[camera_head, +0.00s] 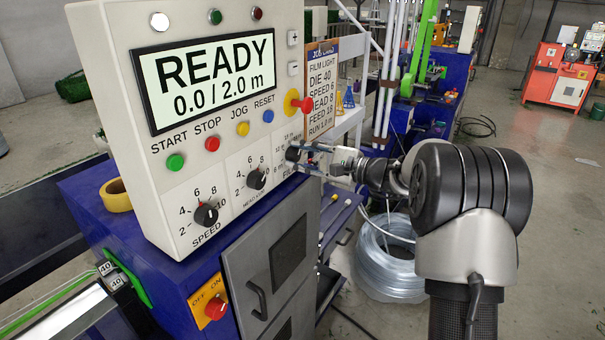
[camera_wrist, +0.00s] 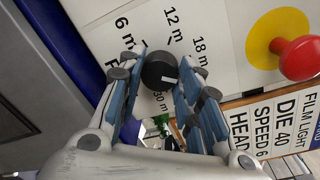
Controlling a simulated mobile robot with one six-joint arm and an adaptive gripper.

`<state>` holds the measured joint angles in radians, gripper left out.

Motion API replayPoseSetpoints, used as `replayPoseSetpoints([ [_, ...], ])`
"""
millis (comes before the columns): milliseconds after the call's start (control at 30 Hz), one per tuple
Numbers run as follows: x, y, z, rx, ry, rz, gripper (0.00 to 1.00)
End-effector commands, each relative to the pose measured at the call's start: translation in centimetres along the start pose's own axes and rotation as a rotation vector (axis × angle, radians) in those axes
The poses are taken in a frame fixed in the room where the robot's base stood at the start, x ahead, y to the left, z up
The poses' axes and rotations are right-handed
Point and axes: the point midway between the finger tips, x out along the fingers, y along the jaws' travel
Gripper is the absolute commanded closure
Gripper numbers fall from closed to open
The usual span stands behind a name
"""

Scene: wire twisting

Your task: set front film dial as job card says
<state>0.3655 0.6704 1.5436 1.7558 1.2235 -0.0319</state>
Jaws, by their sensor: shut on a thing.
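The front film dial is a black round knob (camera_wrist: 159,70) with a white mark, on the white panel face. Around it are the labels 6 m, 12 m, 18 m and 30 m. The mark sits low on the knob, on the side towards 30 m; its exact setting is hard to tell. My gripper (camera_wrist: 158,83) is shut on the knob, one blue-padded finger on each side. In the head view my gripper (camera_head: 312,160) reaches the panel's right edge and partly hides the dial. The job card (camera_head: 322,88) reads film light, die 40, speed 6, feed 18; its head line is partly hidden.
A red emergency button on a yellow base (camera_head: 297,102) sits just above the dial. The speed knob (camera_head: 206,214) and a second knob (camera_head: 256,179) are to its left. The display (camera_head: 206,81) reads READY, 0.0 / 2.0 m. A clear wire coil (camera_head: 389,258) lies behind my arm.

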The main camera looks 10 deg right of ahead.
Motion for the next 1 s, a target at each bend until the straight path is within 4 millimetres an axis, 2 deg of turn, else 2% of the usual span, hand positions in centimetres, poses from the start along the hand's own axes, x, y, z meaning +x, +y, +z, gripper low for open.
replayPoseSetpoints([
  [33,0.06,0.49,-0.32,-0.048,0.002,-0.003,0.92],
  [500,0.03,0.19,0.00,-0.437,0.031,-0.007,0.92],
  [1000,0.01,0.00,0.17,-0.609,0.043,-0.009,0.92],
])
